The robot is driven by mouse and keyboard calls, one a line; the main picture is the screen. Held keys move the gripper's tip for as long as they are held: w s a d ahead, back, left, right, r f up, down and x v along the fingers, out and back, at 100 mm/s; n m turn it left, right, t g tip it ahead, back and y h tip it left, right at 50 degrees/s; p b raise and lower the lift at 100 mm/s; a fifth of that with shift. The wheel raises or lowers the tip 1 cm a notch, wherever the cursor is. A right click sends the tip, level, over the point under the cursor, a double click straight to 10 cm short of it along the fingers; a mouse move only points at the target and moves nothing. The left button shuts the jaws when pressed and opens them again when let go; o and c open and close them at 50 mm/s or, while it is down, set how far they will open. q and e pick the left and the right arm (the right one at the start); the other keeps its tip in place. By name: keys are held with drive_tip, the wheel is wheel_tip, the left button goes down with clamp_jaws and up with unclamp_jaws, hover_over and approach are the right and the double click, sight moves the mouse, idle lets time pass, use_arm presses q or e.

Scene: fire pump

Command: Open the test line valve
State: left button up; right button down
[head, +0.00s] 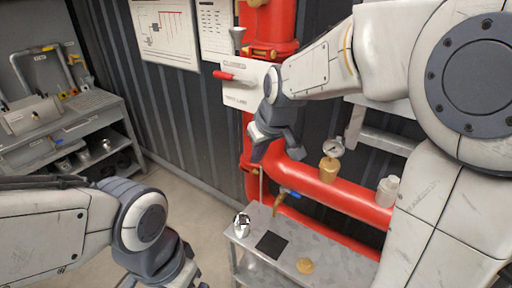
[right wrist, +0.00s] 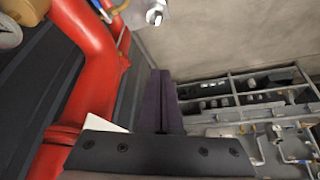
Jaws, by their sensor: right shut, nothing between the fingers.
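A red lever handle (head: 232,77) sticks out to the left in front of a white sign (head: 245,90) beside the red vertical pipe. A smaller valve with a blue handle (head: 290,192) and a brass body (head: 279,206) sits lower, below the red horizontal pipe. I cannot read which one is labelled as the test line valve. My right gripper (head: 258,152) is shut and empty, below the sign and above the blue-handled valve, apart from both handles. Its closed dark fingers (right wrist: 165,100) also show in the right wrist view. My left gripper (head: 187,275) is cut off at the bottom edge.
The red pipe (head: 340,192) carries a brass-based gauge (head: 330,160). A metal table (head: 320,270) below holds a shiny object (head: 242,224), a black pad (head: 271,245) and a brass piece (head: 305,265). A workbench (head: 85,125) stands left. The floor between is clear.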

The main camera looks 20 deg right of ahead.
drive_tip(key=w+a+r+n+t+y, duration=0.1)
drive_tip(key=a+r, duration=0.4)
drive_tip(key=r, duration=0.7)
drive_tip(key=w+a+r+n+t+y, duration=0.1)
drive_tip(key=a+r+n, duration=0.4)
drive_tip(key=r, duration=0.8)
drive_tip(key=shift+w+r+n+t+y+b, duration=0.15)
drive_tip(key=shift+w+n+t+y+b, duration=0.4)
drive_tip(key=shift+y, duration=0.45)
